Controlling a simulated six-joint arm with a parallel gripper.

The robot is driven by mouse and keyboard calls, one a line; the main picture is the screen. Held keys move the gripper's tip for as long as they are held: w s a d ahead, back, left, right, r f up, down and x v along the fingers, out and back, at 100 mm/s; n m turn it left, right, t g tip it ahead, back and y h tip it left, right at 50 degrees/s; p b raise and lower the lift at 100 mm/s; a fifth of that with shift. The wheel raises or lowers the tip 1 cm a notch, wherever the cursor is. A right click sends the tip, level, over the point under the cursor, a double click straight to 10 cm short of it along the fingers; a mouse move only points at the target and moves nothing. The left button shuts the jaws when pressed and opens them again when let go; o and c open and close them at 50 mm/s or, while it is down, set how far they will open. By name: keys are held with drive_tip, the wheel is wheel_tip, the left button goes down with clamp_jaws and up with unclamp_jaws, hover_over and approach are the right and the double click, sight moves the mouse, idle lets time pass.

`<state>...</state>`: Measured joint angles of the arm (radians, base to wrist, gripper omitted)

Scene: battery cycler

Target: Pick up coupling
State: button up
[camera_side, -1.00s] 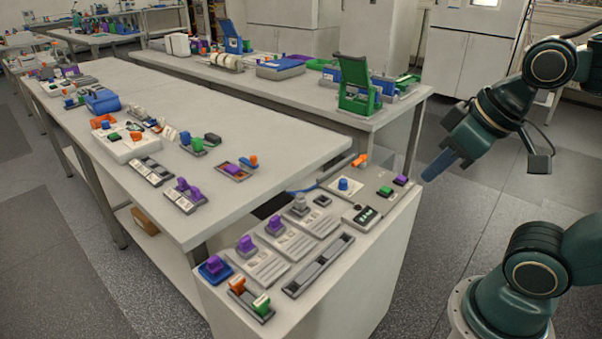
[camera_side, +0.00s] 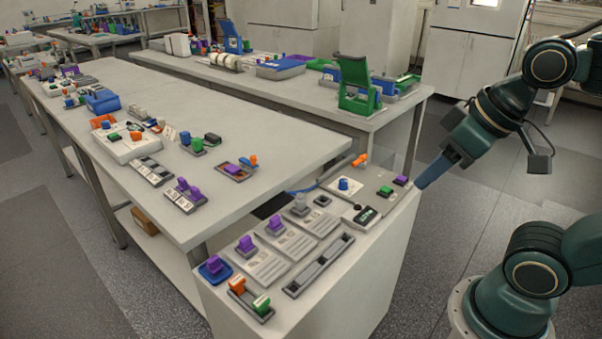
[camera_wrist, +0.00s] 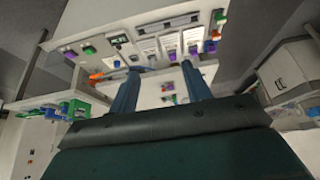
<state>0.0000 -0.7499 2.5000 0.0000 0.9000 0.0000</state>
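I cannot tell which piece is the coupling. Candidates stand on the white cabinet top (camera_side: 305,268): several purple-topped pieces, such as one purple block (camera_side: 246,244), a grey knob (camera_side: 300,203), a blue knob (camera_side: 344,185), a green block (camera_side: 385,191) and an orange piece (camera_side: 360,160) at the back edge. My gripper (camera_side: 419,185) hangs just right of the cabinet's right edge in the side view, near a small purple block (camera_side: 401,180). In the wrist view my gripper (camera_wrist: 160,67) shows two blue fingers spread apart with nothing between them.
A blue dish (camera_side: 214,270) and a tray with orange and green pieces (camera_side: 250,301) sit at the cabinet's near end. An empty slotted rail (camera_side: 318,265) lies on top. The long grey table (camera_side: 260,140) adjoins behind.

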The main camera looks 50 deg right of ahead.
idle(0.3)
drive_tip(key=m+g, duration=0.6)
drive_tip(key=m, duration=1.5)
hover_over(301, 195)
wheel_tip(301, 195, down, 14)
drive_tip(key=shift+d+f, duration=0.15)
wheel_tip(301, 195, down, 8)
drive_tip(key=shift+r, duration=0.2)
drive_tip(key=shift+f, duration=0.5)
